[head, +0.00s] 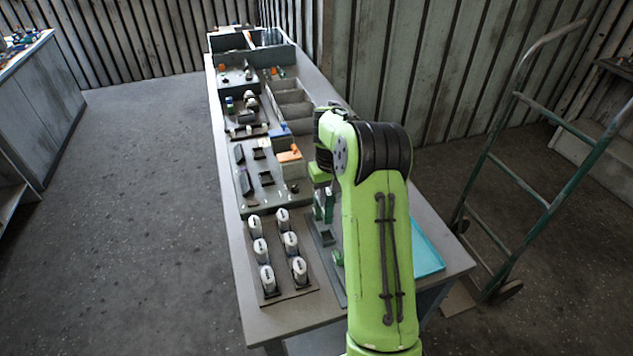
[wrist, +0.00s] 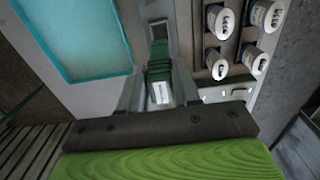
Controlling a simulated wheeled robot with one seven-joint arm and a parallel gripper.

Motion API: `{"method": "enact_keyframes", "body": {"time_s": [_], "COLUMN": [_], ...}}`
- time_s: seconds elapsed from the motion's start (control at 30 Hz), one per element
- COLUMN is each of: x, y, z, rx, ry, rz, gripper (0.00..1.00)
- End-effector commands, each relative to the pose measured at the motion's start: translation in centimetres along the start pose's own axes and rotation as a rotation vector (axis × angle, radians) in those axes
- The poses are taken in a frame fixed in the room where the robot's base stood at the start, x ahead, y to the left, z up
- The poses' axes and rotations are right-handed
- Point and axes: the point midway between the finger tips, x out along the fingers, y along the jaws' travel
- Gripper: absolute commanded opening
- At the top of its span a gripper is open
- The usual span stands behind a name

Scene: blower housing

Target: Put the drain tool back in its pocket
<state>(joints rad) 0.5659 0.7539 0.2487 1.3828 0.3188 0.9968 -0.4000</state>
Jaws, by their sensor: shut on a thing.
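The drain tool is a green ribbed piece with a white label (wrist: 160,72), seen between my fingers in the wrist view. My gripper (wrist: 158,90) is shut on it. In the head view my gripper (head: 324,203) is over the near part of the bench, and a bit of green shows between its fingers. A small dark square opening (head: 326,237) lies on the grey strip just below the gripper in the head view. A dark framed slot (wrist: 158,30) lies beyond the tool in the wrist view. I cannot tell whether the tool's tip touches it.
Several white labelled bottles (head: 260,250) stand in a rack left of the gripper. A turquoise tray (head: 428,256) lies to the right, partly behind my arm. Trays of parts (head: 262,180) and grey bins (head: 290,104) fill the bench behind. A hand truck (head: 545,200) stands at right.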

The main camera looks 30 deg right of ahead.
Motion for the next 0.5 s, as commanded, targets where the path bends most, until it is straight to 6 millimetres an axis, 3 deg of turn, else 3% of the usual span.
{"method": "enact_keyframes", "body": {"time_s": [0.27, 0.5], "x": [1.1, 4.2], "y": [0.0, 0.0], "z": [0.0, 0.0], "rx": [0.001, 0.0], "ry": [0.0, -0.001], "rz": [0.0, 0.0], "gripper": [0.11, 0.11]}}
